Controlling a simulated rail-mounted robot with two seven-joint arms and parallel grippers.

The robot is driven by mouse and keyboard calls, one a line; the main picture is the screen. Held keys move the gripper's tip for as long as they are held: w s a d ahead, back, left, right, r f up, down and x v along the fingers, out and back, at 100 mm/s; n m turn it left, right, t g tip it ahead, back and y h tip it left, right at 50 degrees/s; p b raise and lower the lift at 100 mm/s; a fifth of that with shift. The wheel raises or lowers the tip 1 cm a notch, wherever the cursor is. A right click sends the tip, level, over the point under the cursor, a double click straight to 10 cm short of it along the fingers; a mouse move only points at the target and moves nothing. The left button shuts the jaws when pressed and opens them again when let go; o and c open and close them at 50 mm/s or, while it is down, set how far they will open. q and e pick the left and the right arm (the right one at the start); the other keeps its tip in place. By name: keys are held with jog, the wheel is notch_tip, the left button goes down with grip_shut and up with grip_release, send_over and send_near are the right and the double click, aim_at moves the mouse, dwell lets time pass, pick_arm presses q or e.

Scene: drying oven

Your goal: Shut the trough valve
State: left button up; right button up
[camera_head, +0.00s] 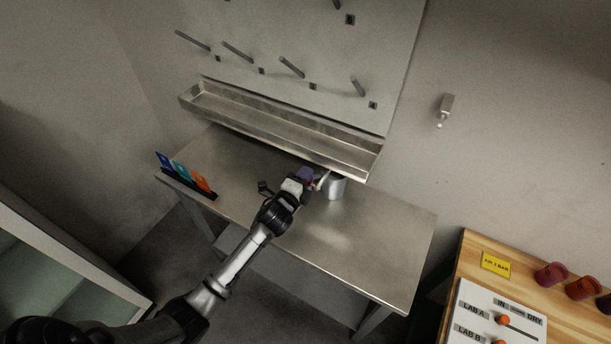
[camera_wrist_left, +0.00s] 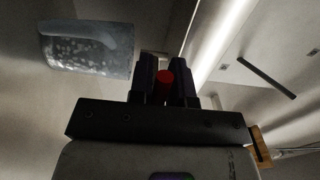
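The metal trough (camera_head: 280,132) is fixed to the wall below the peg board. My left gripper (camera_head: 312,178) is at the underside of its right part. In the left wrist view a red round valve handle (camera_wrist_left: 165,84) sits between the two dark fingers of my left gripper (camera_wrist_left: 165,88). The fingers are close together and appear to touch it on both sides. The valve body is mostly hidden by the gripper. A grey cup (camera_head: 336,188) stands on the metal table just right of the gripper; it also shows in the left wrist view (camera_wrist_left: 85,50). My right gripper is out of view.
The metal table (camera_head: 370,245) is mostly clear. A rack with coloured cards (camera_head: 187,175) stands at its left end. Several pegs (camera_head: 291,67) stick out above the trough. A wooden bench at lower right holds dark red cups (camera_head: 551,274) and a slider panel (camera_head: 485,315).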

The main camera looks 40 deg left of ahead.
pick_arm(q)
jog(key=o, duration=0.3)
jog(key=shift+s+d, duration=0.4)
jog(key=shift+s, duration=1.85)
jog(key=shift+s+d, duration=0.4)
jog(key=shift+s, duration=1.9)
jog(key=shift+s+d, duration=0.4)
jog(key=shift+s, duration=1.85)
